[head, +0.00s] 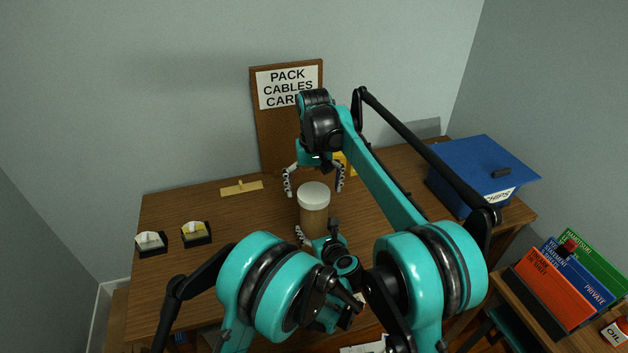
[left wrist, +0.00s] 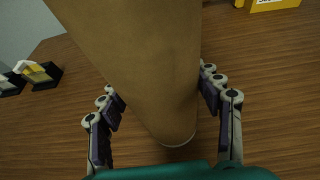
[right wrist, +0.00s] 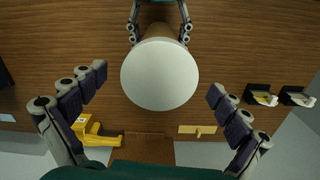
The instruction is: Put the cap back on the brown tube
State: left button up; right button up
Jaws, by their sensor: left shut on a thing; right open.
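The brown tube (head: 314,224) stands about upright on the wooden desk. The white cap (head: 314,190) sits on its top with no gap that I can see; in the right wrist view the cap (right wrist: 160,75) is a round white disc hiding most of the tube. My left gripper (head: 317,232) is shut on the lower part of the tube, with a finger on each side of the tube (left wrist: 140,55) in the left wrist view. My right gripper (head: 314,189) is open and points down above the cap; its fingers (right wrist: 158,82) are spread to either side, apart from it.
A cork board with a paper sign (head: 288,88) stands behind the tube. A yellow object (right wrist: 97,132) lies near it. A blue bin (head: 480,175) stands at the right, two small black trays (head: 196,234) at the left. A wooden piece (head: 241,188) lies at the back.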

notch_tip(320, 180, up, 12)
jog(key=shift+f, duration=0.2)
pick_arm(q)
jog(key=o, duration=1.8)
jog(key=shift+c, duration=0.2)
jog(key=v, duration=1.2)
